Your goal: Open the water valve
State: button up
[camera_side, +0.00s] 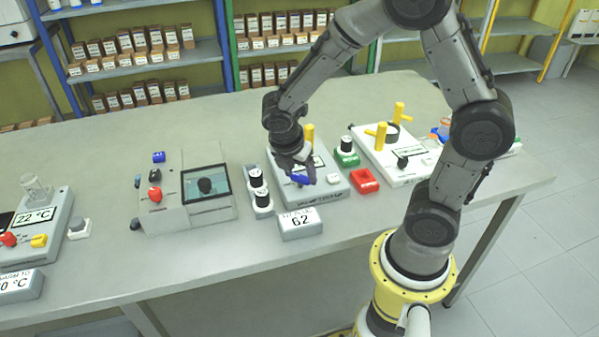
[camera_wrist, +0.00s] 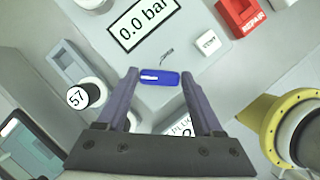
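A small blue handle (camera_wrist: 160,77) with tiny unreadable white lettering lies across the gap between my fingertips in the wrist view. It sits on the grey reactor unit with the "0.0 bar" display (camera_wrist: 143,27). It also shows as a blue piece (camera_side: 303,181) just below my gripper in the side view. My gripper (camera_wrist: 160,75) points down at this unit (camera_side: 322,187), fingers spread, one at each end of the handle. I cannot tell whether they touch it.
A display reading 62 (camera_side: 301,224) stands in front of the unit. A yellow handle (camera_side: 309,136) rises behind.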

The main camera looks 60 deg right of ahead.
jog(key=c, duration=0.9)
jog(key=shift+o, duration=0.2)
jog(key=shift+m, duration=0.4)
jog(key=m+g, duration=0.1)
jog(key=m, duration=0.2)
jog(key=shift+w+m+g, duration=0.15)
jog(key=shift+m+g, duration=0.25)
jog(key=m, duration=0.2)
jog(key=m+g+y, duration=0.1)
jog(key=m, duration=0.1)
jog(key=shift+w+d+m+g, duration=0.1)
jog(key=shift+m+g, duration=0.2)
jog(key=m, duration=0.2)
jog(key=m+y, duration=0.1)
jog(key=m, duration=0.1)
jog(key=shift+d+g+y, duration=0.1)
jog(key=shift+g+y, duration=0.2)
jog(key=shift+g, duration=0.1)
jog(key=m+y, duration=0.1)
jog(key=m, duration=0.3)
jog(key=shift+d+m+y, duration=0.1)
jog(key=shift+m+y, duration=0.2)
jog(key=shift+y, duration=0.1)
jog(key=o, duration=1.4)
